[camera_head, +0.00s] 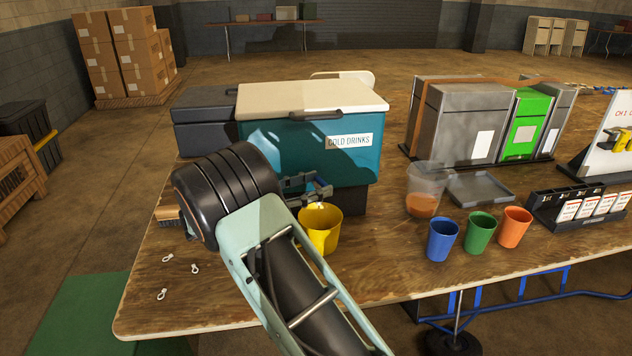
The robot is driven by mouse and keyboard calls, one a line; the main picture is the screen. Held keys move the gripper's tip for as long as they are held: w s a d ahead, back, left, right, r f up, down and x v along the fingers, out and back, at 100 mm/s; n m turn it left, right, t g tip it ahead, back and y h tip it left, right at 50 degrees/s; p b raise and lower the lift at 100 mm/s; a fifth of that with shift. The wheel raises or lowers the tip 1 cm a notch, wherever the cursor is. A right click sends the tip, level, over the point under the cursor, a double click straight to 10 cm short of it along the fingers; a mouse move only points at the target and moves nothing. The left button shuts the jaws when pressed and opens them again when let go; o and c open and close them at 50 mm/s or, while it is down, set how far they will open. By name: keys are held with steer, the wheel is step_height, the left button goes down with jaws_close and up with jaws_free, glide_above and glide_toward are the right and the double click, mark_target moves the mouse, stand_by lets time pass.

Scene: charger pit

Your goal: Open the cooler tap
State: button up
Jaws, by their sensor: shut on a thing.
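The teal cooler (352,165) with a cream lid and a "COLD DRINKS" label stands on the wooden table. My gripper (318,187) is at the cooler's lower front, left of the label's line, just above a yellow cup (322,238). It is shut on a small blue part, which looks like the tap's handle (323,189). My arm comes from the bottom and its dark wrist covers the cooler's lower left. The tap's body and spout are mostly hidden, so I cannot tell how far the handle is turned. The yellow cup stands upright beneath the gripper.
A clear jug (425,188) with orange liquid stands right of the cooler. Blue (441,240), green (480,232) and orange (514,228) cups stand in front of a grey tray (480,188). White clips (194,268) and a brush (168,213) lie at left.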

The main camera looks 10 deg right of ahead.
steer(key=shift+w+a+m+g+h, duration=0.1)
steer(key=shift+m+g+h, duration=0.2)
steer(key=shift+m+g, duration=0.55)
steer(key=shift+r+g, duration=0.1)
steer(key=shift+g, duration=0.55)
steer(key=o, duration=1.2)
steer(key=shift+c, duration=0.2)
steer(key=shift+a, duration=0.1)
steer(key=s+a, duration=0.2)
steer(key=a, duration=0.9)
steer(key=shift+a, duration=0.35)
steer(key=shift+s, duration=0.1)
